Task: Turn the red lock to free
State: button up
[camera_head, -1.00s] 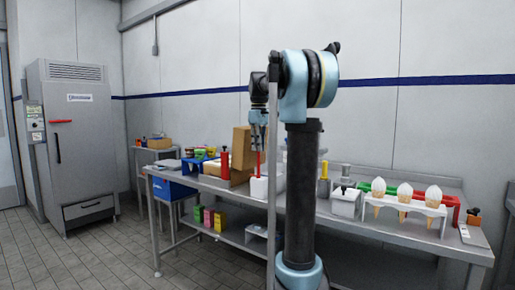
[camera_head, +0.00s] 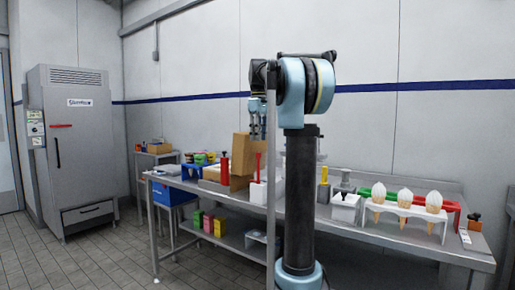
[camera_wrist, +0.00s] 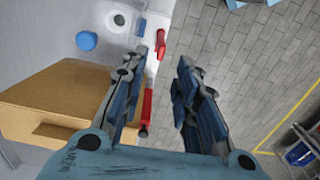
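I cannot tell for sure which red part is the lock. A thin upright red handle (camera_head: 258,166) with a wider top stands in a white block (camera_head: 258,192) on the bench. A red bar (camera_head: 61,125) also sits on the grey cabinet's door at the left. My gripper (camera_head: 257,105) hangs above the bench, over the red handle and apart from it. In the wrist view my gripper (camera_wrist: 155,68) is open and empty. A long red part (camera_wrist: 146,105) shows below, beside its left finger, and a smaller red part (camera_wrist: 160,43) lies further up.
A cardboard box (camera_head: 241,153) stands close behind the white block. A red bottle-like thing (camera_head: 223,168) and a yellow one (camera_head: 324,176) flank that area. A white cone rack (camera_head: 405,210) is at the right. The floor (camera_head: 105,255) at the left is clear.

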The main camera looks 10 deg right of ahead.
jog(key=shift+r, duration=2.5)
jog(key=s+f+m, duration=0.3)
jog(key=s+f, duration=0.9)
jog(key=f, duration=0.3)
jog(key=s+f+m+t, duration=0.1)
jog(key=s+f+m, duration=0.2)
jog(key=s+f, duration=0.9)
jog(key=s+f+m+t, duration=0.1)
jog(key=s+f+m, duration=0.2)
jog(key=s+f, duration=1)
notch_tip(320, 180, down, 6)
jog(key=shift+f, duration=0.1)
